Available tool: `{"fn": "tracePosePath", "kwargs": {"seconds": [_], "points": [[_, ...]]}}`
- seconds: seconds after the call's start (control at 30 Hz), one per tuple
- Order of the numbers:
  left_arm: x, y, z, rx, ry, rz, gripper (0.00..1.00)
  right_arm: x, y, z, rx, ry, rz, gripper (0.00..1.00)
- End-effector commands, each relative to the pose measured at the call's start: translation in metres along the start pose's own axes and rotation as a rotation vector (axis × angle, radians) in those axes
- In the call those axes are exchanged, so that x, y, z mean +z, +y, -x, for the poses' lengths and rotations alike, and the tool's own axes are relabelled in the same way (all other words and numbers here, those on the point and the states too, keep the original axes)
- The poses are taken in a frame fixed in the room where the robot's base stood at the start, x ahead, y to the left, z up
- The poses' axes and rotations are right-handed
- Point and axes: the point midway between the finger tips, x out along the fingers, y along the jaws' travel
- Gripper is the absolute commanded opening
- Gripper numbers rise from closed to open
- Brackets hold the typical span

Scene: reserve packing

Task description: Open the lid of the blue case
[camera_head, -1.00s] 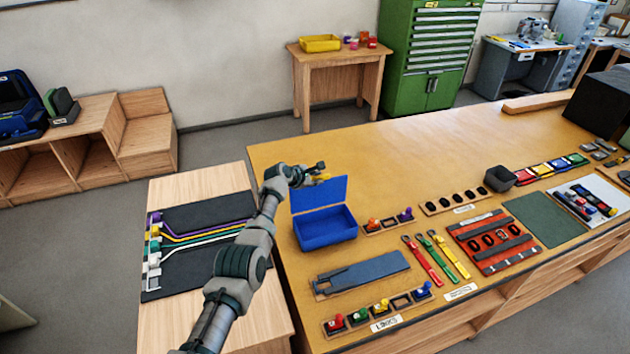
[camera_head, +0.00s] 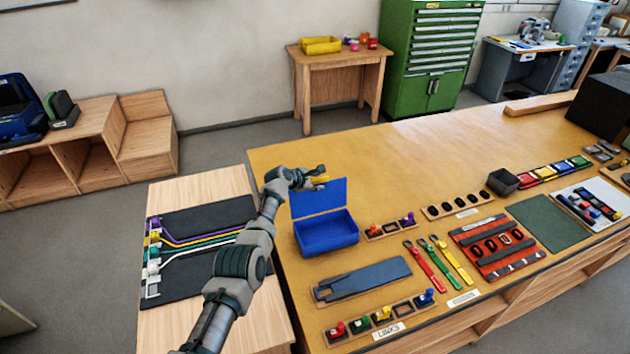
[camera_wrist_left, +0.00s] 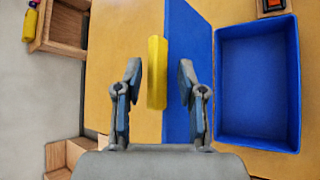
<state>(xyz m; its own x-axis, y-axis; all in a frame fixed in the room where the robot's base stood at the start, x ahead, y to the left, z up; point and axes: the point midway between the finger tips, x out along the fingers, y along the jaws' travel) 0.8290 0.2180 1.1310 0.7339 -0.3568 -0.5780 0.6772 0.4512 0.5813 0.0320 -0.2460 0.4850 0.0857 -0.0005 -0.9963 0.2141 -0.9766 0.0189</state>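The blue case (camera_head: 328,236) stands on the yellow-topped bench, and it also shows in the left wrist view (camera_wrist_left: 257,85). Its lid (camera_head: 319,197) is raised, standing up at the back edge of the empty box; the lid fills the middle of the left wrist view (camera_wrist_left: 188,30). A yellow handle (camera_wrist_left: 157,72) is at the lid's outer edge. My left gripper (camera_head: 321,174) is at the top of the lid. In the left wrist view its fingers (camera_wrist_left: 158,80) are apart, one on each side of the handle, with gaps visible. My right gripper is out of view.
A grey-blue flat tool (camera_head: 362,278) lies in front of the case. Small coloured parts on a strip (camera_head: 390,229) sit close to its right. A side table (camera_head: 240,320) with cables on a dark mat is at the left. The bench behind the case is clear.

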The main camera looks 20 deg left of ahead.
Motion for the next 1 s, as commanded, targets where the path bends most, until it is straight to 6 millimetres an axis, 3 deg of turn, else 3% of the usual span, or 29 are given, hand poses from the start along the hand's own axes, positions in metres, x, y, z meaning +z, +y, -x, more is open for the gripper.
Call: {"fn": "tracePosePath", "kwargs": {"seconds": [0.57,0.73,1.0], "points": [[-0.002,0.005,0.017,0.007,-0.003,0.000,0.40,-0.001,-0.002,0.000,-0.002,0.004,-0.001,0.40],[-0.001,0.001,0.033,0.006,0.000,-0.002,0.40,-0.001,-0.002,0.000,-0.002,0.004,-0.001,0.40],[-0.001,0.003,0.078,0.005,-0.001,0.000,0.40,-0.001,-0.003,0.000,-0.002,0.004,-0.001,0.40]]}}
